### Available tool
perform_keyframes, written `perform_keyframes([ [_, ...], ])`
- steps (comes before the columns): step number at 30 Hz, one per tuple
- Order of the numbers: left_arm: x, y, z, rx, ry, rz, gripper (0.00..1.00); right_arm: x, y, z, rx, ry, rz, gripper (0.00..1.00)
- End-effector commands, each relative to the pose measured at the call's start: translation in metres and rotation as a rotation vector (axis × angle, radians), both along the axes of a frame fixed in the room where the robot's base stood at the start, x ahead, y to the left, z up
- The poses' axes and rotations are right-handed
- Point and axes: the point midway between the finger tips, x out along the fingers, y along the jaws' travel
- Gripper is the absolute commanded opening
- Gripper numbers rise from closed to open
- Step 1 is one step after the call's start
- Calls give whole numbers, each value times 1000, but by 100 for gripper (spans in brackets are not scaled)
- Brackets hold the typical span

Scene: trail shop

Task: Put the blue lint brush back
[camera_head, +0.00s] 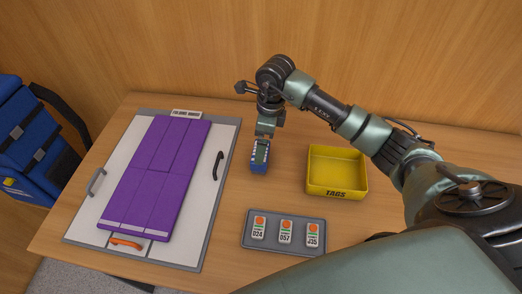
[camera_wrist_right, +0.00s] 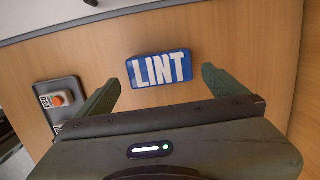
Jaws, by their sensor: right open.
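The blue lint brush (camera_head: 260,165) lies on the wooden table, right of the folding board. In the right wrist view its blue block with white "LINT" lettering (camera_wrist_right: 160,69) shows between my two fingers, near their tips. My right gripper (camera_head: 264,138) reaches down directly over the brush and partly hides it in the head view. The gripper is open, with one finger to either side of the brush in the wrist view (camera_wrist_right: 161,78). Whether the fingers touch it cannot be told. My left gripper is out of view.
A grey-white folding board (camera_head: 205,220) with a folded purple garment (camera_head: 155,180) fills the table's left. A yellow TAGS bin (camera_head: 337,190) stands right of the brush. A grey tray (camera_head: 285,245) with three tags lies in front. A blue bag (camera_head: 35,140) is at far left.

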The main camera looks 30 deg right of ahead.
Motion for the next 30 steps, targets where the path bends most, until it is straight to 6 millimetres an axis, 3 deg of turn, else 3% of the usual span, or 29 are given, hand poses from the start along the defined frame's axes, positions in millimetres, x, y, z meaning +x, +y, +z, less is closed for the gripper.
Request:
perform_keyframes([
  [6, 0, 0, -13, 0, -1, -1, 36, -2, -5, 43, -2, -5, 0, 100],
  [12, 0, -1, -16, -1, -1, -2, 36, -5, -6, 63, -1, -1, -1, 100],
  [30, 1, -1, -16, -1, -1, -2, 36, -5, -6, 67, 0, 1, 0, 100],
])
